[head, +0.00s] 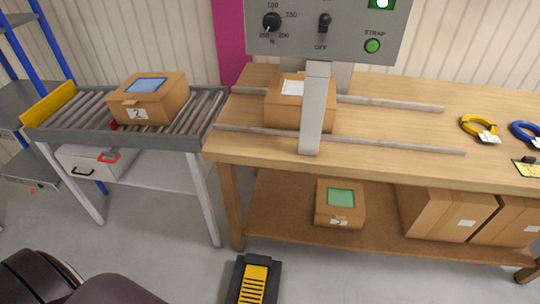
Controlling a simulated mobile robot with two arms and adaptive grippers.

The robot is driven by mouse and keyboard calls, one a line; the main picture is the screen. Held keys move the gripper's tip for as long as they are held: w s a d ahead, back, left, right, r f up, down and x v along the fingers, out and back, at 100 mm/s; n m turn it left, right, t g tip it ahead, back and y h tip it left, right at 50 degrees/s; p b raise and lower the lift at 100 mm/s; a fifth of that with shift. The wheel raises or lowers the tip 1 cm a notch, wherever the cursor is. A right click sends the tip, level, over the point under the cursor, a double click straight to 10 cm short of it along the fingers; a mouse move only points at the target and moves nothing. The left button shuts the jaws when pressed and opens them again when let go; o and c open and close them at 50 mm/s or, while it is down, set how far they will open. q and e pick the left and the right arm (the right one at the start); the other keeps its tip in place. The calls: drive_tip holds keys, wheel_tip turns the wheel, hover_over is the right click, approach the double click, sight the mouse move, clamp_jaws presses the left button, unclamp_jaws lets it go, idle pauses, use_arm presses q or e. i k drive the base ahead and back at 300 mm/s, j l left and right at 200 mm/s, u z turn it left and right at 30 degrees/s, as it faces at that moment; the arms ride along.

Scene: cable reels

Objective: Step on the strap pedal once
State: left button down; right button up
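The strap pedal (253,284) is on the floor at the bottom of the head view, in front of the table's left leg. It has a yellow ribbed plate in a black housing, and its near end is cut off by the frame edge. Above the table is a grey control panel (420,14) with a dial, a toggle switch and a green STRAP light or button (372,46). A grey upright arch (316,110) stands in front of a cardboard box (284,114) on the table. Part of the box is hidden behind it. Neither gripper is in view.
A roller conveyor (185,140) with a box labelled 2 (150,100) adjoins the wooden table (400,135) at left. The lower shelf (375,226) holds several boxes. Yellow (478,127) and blue (524,132) cable coils lie at right. Floor right of the pedal is clear.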

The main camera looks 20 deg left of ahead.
sight(252, 288)
drive_tip(key=l+u, duration=0.1)
drive_tip(key=u, duration=1.2)
drive_tip(key=k+l+u, duration=0.25)
drive_tip(key=k+l, duration=0.4)
